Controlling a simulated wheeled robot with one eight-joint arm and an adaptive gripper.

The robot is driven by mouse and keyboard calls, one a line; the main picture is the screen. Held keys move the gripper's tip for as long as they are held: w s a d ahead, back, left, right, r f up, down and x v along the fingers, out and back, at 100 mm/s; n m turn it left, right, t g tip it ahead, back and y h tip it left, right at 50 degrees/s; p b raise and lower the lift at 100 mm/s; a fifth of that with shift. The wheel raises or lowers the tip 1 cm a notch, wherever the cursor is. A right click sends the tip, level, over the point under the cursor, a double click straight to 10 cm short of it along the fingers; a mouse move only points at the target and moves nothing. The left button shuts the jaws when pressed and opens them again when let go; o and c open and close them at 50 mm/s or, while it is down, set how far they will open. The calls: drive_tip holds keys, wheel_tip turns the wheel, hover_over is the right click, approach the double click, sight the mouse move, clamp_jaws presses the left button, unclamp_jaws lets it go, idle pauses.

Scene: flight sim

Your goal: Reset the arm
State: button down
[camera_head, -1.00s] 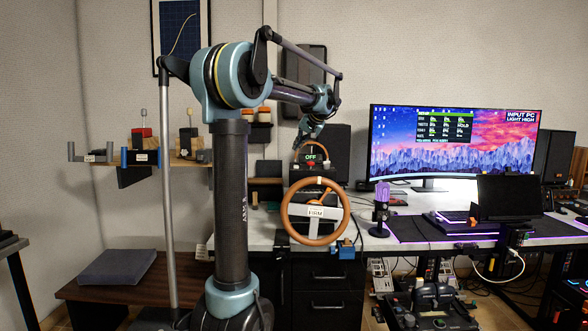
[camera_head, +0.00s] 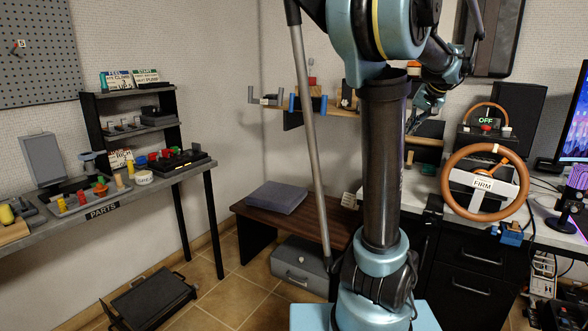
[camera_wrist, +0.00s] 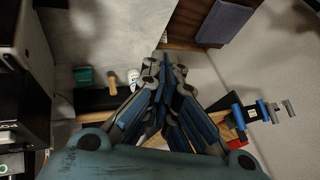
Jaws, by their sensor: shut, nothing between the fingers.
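My arm stands in the middle right of the head view, folded over at the top. My gripper (camera_head: 412,122) hangs at its end, pointing down, above the far desk's left part and left of the steering wheel. In the wrist view the gripper (camera_wrist: 163,62) shows its blue-padded fingers drawn together, with nothing held between them. The brown steering wheel (camera_head: 447,180) with a FIRM label is on the desk, apart from the gripper. A box with a green OFF display (camera_head: 486,119) stands behind it.
A parts table (camera_head: 150,197) with a small rack stands at the left. A low brown bench (camera_head: 255,212) holds a grey pad (camera_head: 276,197). A wall shelf (camera_head: 340,110) is behind my arm. A black case (camera_head: 150,300) lies on the tiled floor, which is partly clear.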

drive_tip(key=s+a+f+n+g, duration=0.1)
drive_tip(key=s+a+f+n, duration=0.1)
drive_tip(key=s+a+f, duration=0.6)
drive_tip(key=s+a+f+n+g, duration=0.1)
drive_tip(key=s+a+f+g, duration=0.1)
drive_tip(key=s+a+f, duration=0.6)
drive_tip(key=s+a+f+n+h, duration=0.1)
drive_tip(key=s+a+f, duration=0.2)
drive_tip(key=s+f, duration=0.2)
drive_tip(key=s+a+f+n+g+h, duration=0.1)
drive_tip(key=s+a+f, duration=0.2)
drive_tip(key=s+f, duration=0.3)
drive_tip(key=shift+s+f+n, duration=0.25)
drive_tip(key=shift+f+n, duration=0.05)
drive_tip(key=shift+f, duration=0.05)
